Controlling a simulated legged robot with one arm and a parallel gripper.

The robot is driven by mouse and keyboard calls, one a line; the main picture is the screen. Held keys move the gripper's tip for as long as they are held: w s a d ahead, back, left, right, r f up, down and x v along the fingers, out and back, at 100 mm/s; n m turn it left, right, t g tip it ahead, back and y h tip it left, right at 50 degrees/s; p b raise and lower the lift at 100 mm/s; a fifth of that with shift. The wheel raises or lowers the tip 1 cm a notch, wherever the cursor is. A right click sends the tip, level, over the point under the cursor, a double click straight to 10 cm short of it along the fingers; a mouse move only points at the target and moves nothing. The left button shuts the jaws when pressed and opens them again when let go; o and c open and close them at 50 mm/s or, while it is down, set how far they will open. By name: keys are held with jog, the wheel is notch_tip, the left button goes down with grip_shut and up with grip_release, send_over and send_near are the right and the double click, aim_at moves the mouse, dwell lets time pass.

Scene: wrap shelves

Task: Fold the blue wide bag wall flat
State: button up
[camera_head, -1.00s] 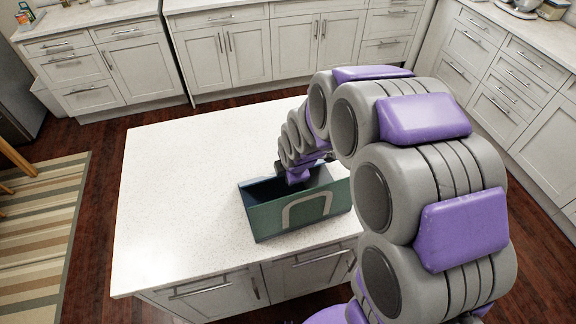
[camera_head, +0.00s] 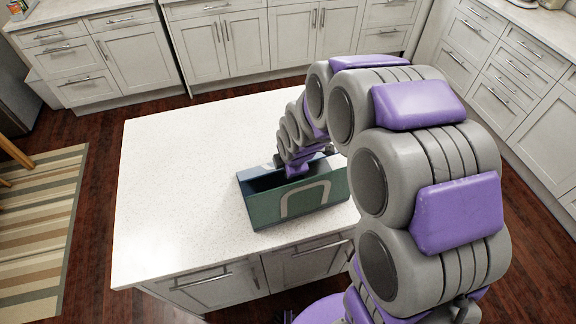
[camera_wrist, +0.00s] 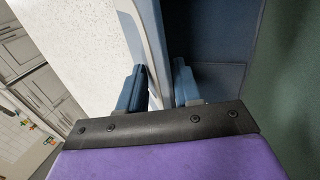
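The open bag (camera_head: 262,212) stands on the white counter, with a dark green near wall and a blue inside. Its far wide blue wall (camera_head: 252,174) shows as a light blue strip behind the opening. My gripper (camera_head: 298,170) is low at that far wall; the arm hides part of it and the bag's right end. In the wrist view, the blue wall (camera_wrist: 152,38) runs between my two blue fingers (camera_wrist: 160,86), one on each side. The fingers look apart, with a narrow gap beside the wall. The green wall (camera_wrist: 288,90) is at the right.
The white countertop (camera_head: 180,170) is clear to the left of and behind the bag. White cabinets (camera_head: 240,45) line the back and right sides. A striped rug (camera_head: 40,220) lies on the floor at the left.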

jog(key=shift+r, duration=0.1)
jog(key=p+v, duration=0.2)
jog(key=v, duration=1.5)
jog(key=shift+p, duration=0.3)
jog(key=shift+w+r, duration=0.1)
jog(key=shift+w, duration=0.2)
jog(key=c, duration=0.3)
jog(key=w+g+p, duration=0.2)
jog(key=w, duration=0.1)
jog(key=w+g+p, duration=0.1)
jog(key=w+g, duration=0.1)
jog(key=w, duration=0.2)
jog(key=w+g+p, duration=0.2)
jog(key=w, duration=0.2)
jog(key=shift+w+d+r+p, duration=0.15)
jog(key=shift+r+p, duration=0.15)
jog(key=shift+r, duration=0.05)
grip_shut()
jog(key=s+f, duration=0.1)
jog(key=f, duration=0.3)
jog(key=s+f+g+p, duration=0.1)
jog(key=f, duration=0.2)
jog(key=s+f+g, duration=0.1)
jog(key=f, duration=0.3)
jog(key=shift+s+a+f+n+y, duration=0.3)
jog(key=shift+s+y, duration=0.05)
jog(key=shift+y, duration=0.05)
jog(key=shift+s+d+f, duration=0.2)
jog(key=shift+s+f, duration=0.2)
jog(key=shift+f, duration=0.05)
